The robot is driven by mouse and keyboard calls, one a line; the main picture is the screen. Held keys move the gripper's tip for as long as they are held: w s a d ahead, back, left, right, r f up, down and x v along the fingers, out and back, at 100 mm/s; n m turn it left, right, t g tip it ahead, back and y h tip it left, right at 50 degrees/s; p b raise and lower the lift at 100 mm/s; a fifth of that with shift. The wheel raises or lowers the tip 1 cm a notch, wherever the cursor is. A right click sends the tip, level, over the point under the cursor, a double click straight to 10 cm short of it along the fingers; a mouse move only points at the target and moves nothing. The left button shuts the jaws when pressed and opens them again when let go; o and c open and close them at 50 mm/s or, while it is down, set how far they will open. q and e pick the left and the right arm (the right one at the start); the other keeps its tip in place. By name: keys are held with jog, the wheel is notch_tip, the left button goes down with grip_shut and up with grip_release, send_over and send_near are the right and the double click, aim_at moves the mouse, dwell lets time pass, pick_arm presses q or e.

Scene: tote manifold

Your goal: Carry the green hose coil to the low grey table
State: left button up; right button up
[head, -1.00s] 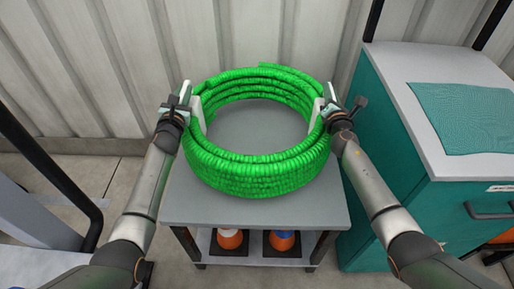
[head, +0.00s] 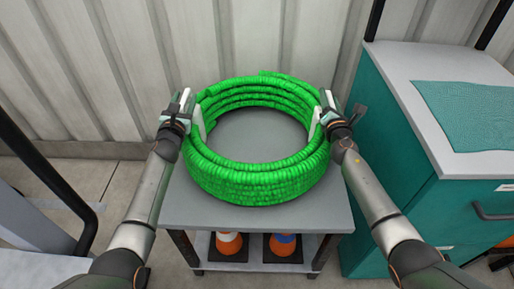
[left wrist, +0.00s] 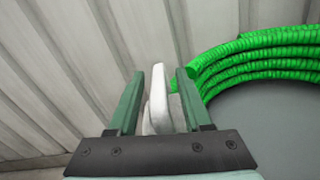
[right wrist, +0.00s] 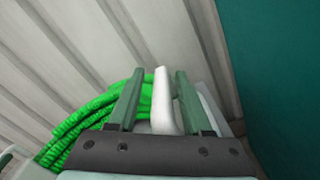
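The green hose coil (head: 258,186) sits on a grey-topped table (head: 260,222), ring lying flat. It has a pale upright tab on its left side (head: 198,122) and another on its right side (head: 315,122). My left gripper (head: 187,104) is at the left tab; in the left wrist view its fingers (left wrist: 160,100) stand on either side of the white tab with narrow gaps. My right gripper (head: 328,108) is at the right tab; in the right wrist view its fingers (right wrist: 160,102) also straddle the tab with slight gaps. Both look open.
A teal cabinet (head: 385,190) with a pale top and teal mat (head: 475,112) stands close on the right. A corrugated wall (head: 270,30) is behind. Cones (head: 229,243) stand on the table's lower shelf. A dark rail (head: 50,180) is at the left.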

jog(key=shift+d, duration=0.1)
pick_arm(q)
jog(key=shift+s+a, duration=0.2)
jog(key=shift+s, duration=0.2)
jog(key=s, duration=1)
jog(key=shift+s, duration=0.4)
pick_arm(e)
jog(key=shift+s, duration=0.1)
pick_arm(q)
jog(key=shift+s, duration=0.2)
pick_arm(e)
jog(key=s, duration=1.1)
jog(key=shift+s+a, duration=0.25)
jog(key=shift+s, duration=0.15)
pick_arm(q)
jog(key=shift+s, duration=0.1)
pick_arm(e)
jog(key=shift+s, duration=0.1)
